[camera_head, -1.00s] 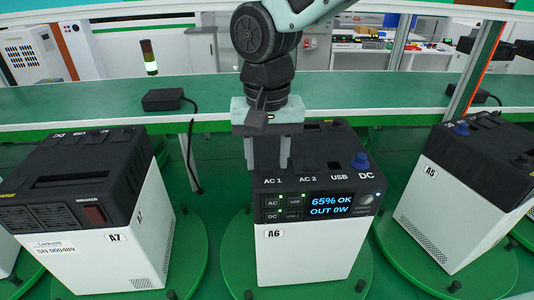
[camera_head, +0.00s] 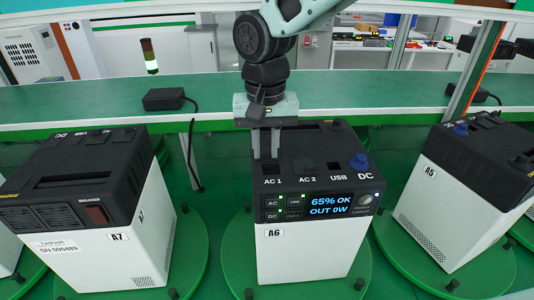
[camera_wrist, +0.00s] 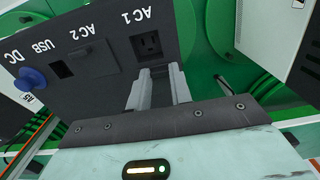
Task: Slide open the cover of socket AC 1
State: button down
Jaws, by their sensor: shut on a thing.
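The power station A6 (camera_head: 308,250) stands upright in front of me, with AC 1, AC 2, USB and DC marked on its black top. In the wrist view, socket AC 1 (camera_wrist: 147,45) shows as a dark square with its holes exposed beside its label. My gripper (camera_head: 266,157) points down at the AC 1 place. Its two fingers (camera_wrist: 160,88) are shut on the small dark cover (camera_wrist: 159,72) of AC 1, on the side of the socket away from the label. The fingers hide most of the cover in the head view.
A blue cap (camera_head: 360,162) sits at DC, to the right. Units A7 (camera_head: 90,240) and A5 (camera_head: 450,215) stand on green turntables at either side. A green bench (camera_head: 350,95) with a black adapter (camera_head: 164,98) runs behind.

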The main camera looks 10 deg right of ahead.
jog(key=shift+w, duration=0.6)
jog(key=c, duration=1.2)
grip_release()
jog(key=shift+c, duration=0.2)
notch_tip(320, 180, up, 18)
jog(key=b, duration=0.3)
jog(key=shift+f, duration=0.25)
